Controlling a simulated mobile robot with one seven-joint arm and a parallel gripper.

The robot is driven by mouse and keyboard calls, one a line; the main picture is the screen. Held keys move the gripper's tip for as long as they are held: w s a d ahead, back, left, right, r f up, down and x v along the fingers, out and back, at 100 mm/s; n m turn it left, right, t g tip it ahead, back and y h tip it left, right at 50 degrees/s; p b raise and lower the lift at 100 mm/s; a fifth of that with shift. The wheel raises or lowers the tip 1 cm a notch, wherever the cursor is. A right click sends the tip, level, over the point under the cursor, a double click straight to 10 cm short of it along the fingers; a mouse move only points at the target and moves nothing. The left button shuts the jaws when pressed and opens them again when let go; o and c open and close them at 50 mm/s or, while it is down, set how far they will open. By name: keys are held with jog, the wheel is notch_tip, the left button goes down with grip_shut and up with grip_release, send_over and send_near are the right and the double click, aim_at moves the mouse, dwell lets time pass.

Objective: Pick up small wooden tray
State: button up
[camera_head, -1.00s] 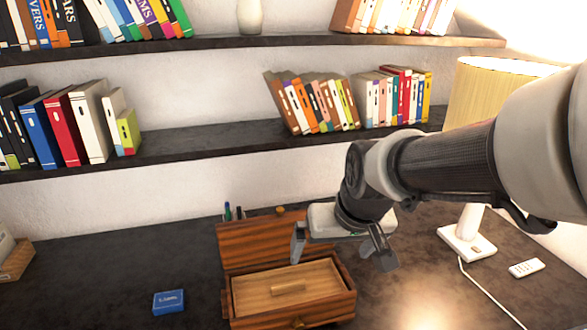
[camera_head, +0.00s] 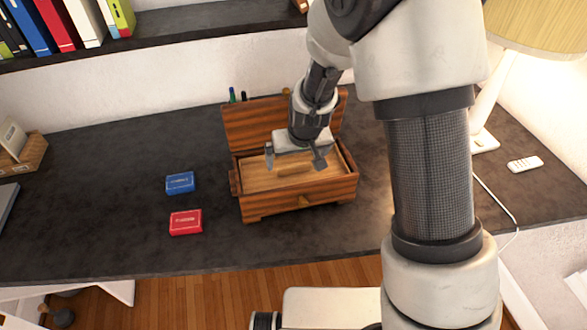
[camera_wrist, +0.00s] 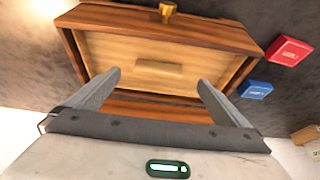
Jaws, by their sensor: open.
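The small wooden tray (camera_head: 262,175) is a light wooden insert with a raised bar handle (camera_head: 295,170). It sits inside an open dark-striped wooden box (camera_head: 300,202) on the desk. In the wrist view the tray (camera_wrist: 210,62) and its handle (camera_wrist: 158,68) lie beyond and between my fingertips. My gripper (camera_head: 294,163) is open and empty, pointing down above the box. The wrist view shows the two fingers (camera_wrist: 158,82) spread wide with nothing between them. The head view does not clearly show the gap between fingertips and tray.
The box's raised lid (camera_head: 250,128) stands behind the tray. A blue card box (camera_head: 180,183) and a red card box (camera_head: 186,222) lie to the left. A lamp (camera_head: 490,105) and a white remote (camera_head: 525,164) are at right. The left desk area is mostly clear.

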aim_at(294, 166)
jog(key=shift+p+x, duration=0.3)
jog(key=shift+x, duration=3.2)
jog(key=shift+w+r, duration=0.1)
jog(key=shift+w, duration=0.1)
jog(key=c, duration=1.2)
